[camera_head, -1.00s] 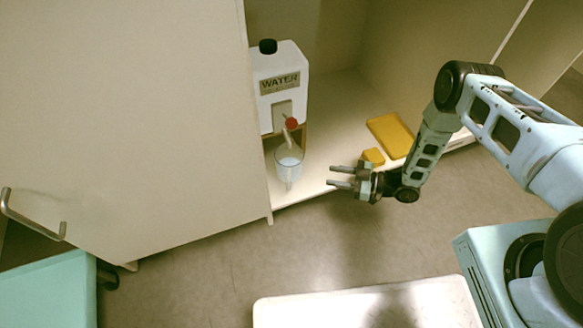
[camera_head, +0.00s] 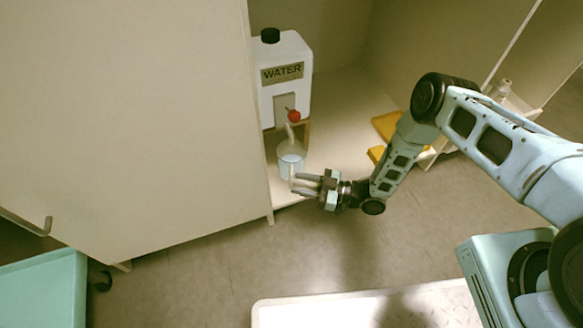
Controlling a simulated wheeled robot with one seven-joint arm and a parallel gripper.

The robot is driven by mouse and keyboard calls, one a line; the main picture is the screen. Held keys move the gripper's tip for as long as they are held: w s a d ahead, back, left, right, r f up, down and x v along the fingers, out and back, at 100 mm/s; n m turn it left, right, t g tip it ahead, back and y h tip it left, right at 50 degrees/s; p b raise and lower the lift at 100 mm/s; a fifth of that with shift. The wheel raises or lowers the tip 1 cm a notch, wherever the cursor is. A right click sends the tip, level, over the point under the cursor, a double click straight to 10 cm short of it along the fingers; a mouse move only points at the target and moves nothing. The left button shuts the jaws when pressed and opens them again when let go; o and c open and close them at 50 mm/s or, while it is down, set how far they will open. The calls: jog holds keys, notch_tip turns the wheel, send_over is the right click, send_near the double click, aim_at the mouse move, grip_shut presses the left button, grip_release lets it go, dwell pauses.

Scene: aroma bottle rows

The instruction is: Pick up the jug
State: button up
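The jug (camera_head: 290,153) is a clear vessel with pale contents. It stands upright on the cabinet floor, below the spout of a white water container. My gripper (camera_head: 300,183) points left, with its fingers spread apart. Its fingertips are at the lower front of the jug, by its handle side, overlapping it in this view. I cannot tell whether they touch it or whether the handle lies between them. The lowest part of the jug is partly hidden.
The white WATER container (camera_head: 288,92) with a red tap (camera_head: 294,116) stands right above the jug. A large cabinet door (camera_head: 130,120) is close on the left. Yellow items (camera_head: 386,124) lie to the right, partly behind my arm.

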aim_at(285, 191)
jog(key=shift+b+x, duration=1.45)
jog(key=shift+x, duration=1.35)
jog(key=shift+s+r, duration=0.1)
grip_shut()
